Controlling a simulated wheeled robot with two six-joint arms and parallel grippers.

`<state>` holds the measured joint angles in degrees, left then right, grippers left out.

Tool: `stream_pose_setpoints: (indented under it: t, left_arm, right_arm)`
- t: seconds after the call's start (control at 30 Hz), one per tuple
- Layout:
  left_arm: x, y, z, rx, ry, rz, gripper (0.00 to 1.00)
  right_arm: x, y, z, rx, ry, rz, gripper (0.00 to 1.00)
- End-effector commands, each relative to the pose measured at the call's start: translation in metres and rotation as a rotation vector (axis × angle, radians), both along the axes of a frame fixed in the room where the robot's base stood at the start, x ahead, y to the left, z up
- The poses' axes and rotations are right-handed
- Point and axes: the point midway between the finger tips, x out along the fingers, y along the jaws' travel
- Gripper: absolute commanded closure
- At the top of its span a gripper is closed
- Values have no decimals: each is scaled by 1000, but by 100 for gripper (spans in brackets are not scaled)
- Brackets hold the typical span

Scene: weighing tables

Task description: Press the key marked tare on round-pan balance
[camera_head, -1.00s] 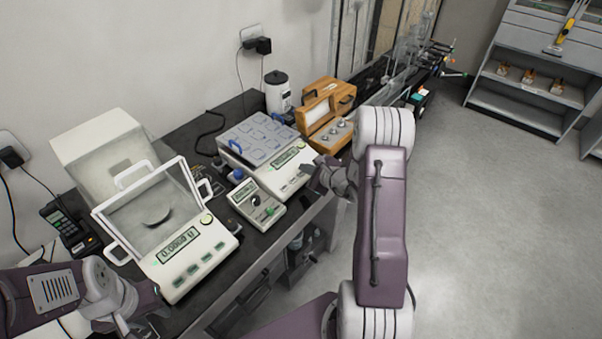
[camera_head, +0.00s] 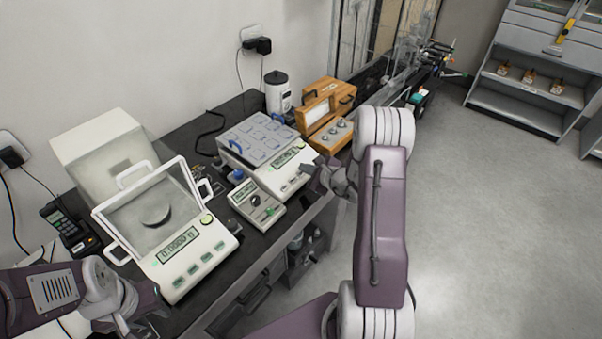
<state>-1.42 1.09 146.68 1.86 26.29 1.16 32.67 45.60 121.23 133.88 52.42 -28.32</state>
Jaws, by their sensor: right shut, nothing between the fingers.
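The round-pan balance (camera_head: 213,246) stands at the left of the bench, white, with a glass draft shield (camera_head: 150,206), a dark round pan (camera_head: 156,217) inside, a lit display (camera_head: 179,244) and several green keys (camera_head: 193,269) on its front. The key markings are too small to read. My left gripper (camera_head: 135,328) is at the bottom left, in front of the balance and apart from its keys; its fingers are partly cut off. My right gripper (camera_head: 314,184) is shut and empty, near the front right corner of a second white balance (camera_head: 289,177).
The second balance carries a blue-grey tray (camera_head: 258,138). A small meter box (camera_head: 257,204) stands between the balances. The floor at right is clear.

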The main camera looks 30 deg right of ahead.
Motion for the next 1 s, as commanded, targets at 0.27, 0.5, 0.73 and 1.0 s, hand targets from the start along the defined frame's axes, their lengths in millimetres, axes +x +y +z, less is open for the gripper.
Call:
stream_pose_setpoints:
  t: [0.27, 0.5, 0.73, 1.0]
  left_arm:
    - [0, 0, -2, 0, 0, 0, 64]
    - [0, 0, -14, 0, 0, 0, 64]
    - [0, 0, -15, 0, 0, 0, 64]
    - [0, 0, -16, 0, 0, 0, 64]
  right_arm:
    - [0, 0, -1, 0, 0, 0, 100]
    - [2, 1, -9, -1, 0, 0, 100]
    - [2, 1, -8, -1, 0, 0, 100]
    - [2, 1, -9, 0, 0, 0, 100]
